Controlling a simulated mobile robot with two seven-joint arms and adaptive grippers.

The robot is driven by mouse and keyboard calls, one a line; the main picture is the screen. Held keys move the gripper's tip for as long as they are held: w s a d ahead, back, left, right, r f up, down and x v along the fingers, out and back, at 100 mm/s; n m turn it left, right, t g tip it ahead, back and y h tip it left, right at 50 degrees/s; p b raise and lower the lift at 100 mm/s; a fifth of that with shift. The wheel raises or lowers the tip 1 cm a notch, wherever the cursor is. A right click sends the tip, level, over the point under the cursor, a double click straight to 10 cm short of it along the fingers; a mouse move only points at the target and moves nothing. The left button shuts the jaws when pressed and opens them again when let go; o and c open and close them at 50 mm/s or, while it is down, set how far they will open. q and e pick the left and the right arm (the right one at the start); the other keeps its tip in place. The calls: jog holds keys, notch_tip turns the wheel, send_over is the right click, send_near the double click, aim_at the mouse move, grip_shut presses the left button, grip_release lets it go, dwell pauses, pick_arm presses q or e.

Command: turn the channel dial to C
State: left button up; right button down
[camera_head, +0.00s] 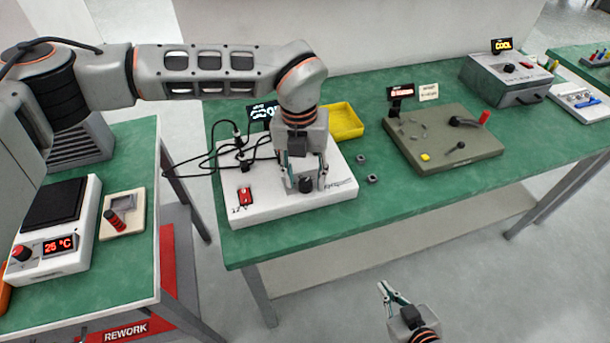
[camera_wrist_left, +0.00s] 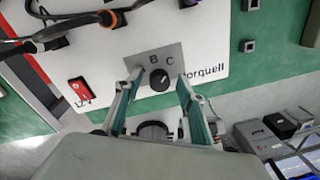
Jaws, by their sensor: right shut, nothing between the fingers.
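The channel dial (camera_wrist_left: 159,80) is a round black knob on a grey plate on the white box (camera_wrist_left: 215,58). The letters B and C show above it, B at upper left and C at upper right. Which letter its pointer faces is too small to tell surely. My left gripper (camera_wrist_left: 159,82) is open over the box, pointing down, with a finger on either side of the dial and visible gaps. In the head view the dial (camera_head: 306,185) shows between the fingers of the left gripper (camera_head: 305,178). My right gripper (camera_head: 386,292) is shut and empty, in front of the table.
The white box carries a red switch (camera_head: 244,196) and black cables (camera_head: 215,155). Behind it are a small display (camera_head: 264,113) and a yellow tray (camera_head: 344,121). Two small dark blocks (camera_head: 361,159) lie right of it. A grey-green panel (camera_head: 445,140) stands further right.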

aim_at(302, 181)
pick_arm(q)
notch_tip(302, 181, up, 12)
jog(key=shift+a, duration=0.35)
dwell(0.5)
